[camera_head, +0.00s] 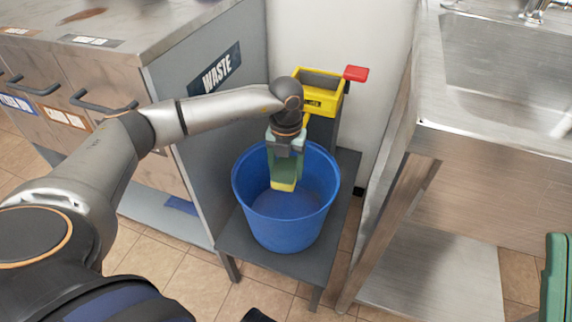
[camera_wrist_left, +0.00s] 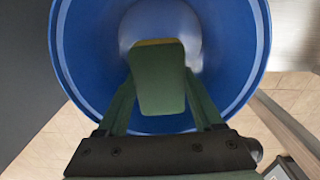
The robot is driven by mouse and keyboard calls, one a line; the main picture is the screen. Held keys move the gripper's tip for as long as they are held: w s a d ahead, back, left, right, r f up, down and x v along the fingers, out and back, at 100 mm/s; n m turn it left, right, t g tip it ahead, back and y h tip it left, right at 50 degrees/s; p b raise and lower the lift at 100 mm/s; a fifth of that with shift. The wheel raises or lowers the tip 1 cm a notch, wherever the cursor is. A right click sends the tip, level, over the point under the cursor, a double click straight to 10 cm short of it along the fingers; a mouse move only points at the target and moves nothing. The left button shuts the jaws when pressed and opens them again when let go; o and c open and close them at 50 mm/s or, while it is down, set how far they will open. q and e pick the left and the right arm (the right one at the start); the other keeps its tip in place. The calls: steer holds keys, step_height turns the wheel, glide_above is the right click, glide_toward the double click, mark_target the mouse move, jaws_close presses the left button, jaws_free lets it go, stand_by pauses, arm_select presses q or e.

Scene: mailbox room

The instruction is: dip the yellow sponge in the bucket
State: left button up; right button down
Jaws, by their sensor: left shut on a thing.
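The blue bucket (camera_head: 268,232) stands upright on a low dark grey stand in the middle of the head view. My left gripper (camera_head: 285,172) points down into the bucket's opening, shut on the sponge (camera_head: 283,186). The sponge shows a yellow lower edge and a green face, and sits inside the rim. In the left wrist view the sponge (camera_wrist_left: 158,80) is between the green fingers, its green side facing the camera with a thin yellow edge. The blue bucket wall (camera_wrist_left: 85,60) surrounds it. I cannot tell whether the sponge touches the bucket's bottom or any liquid.
The low stand (camera_head: 335,215) bears the bucket. A yellow container with a red handle (camera_head: 355,73) is behind it. A grey cabinet marked WASTE (camera_head: 215,72) is left, a steel sink counter (camera_head: 480,130) right. A green part (camera_head: 555,275) shows at the right edge.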

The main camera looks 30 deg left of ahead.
mark_target(286, 177)
arm_select(q)
step_height(286, 177, down, 3)
steer(key=shift+f+b, duration=0.1)
steer(key=shift+b, duration=0.65)
steer(key=shift+f, duration=2.7)
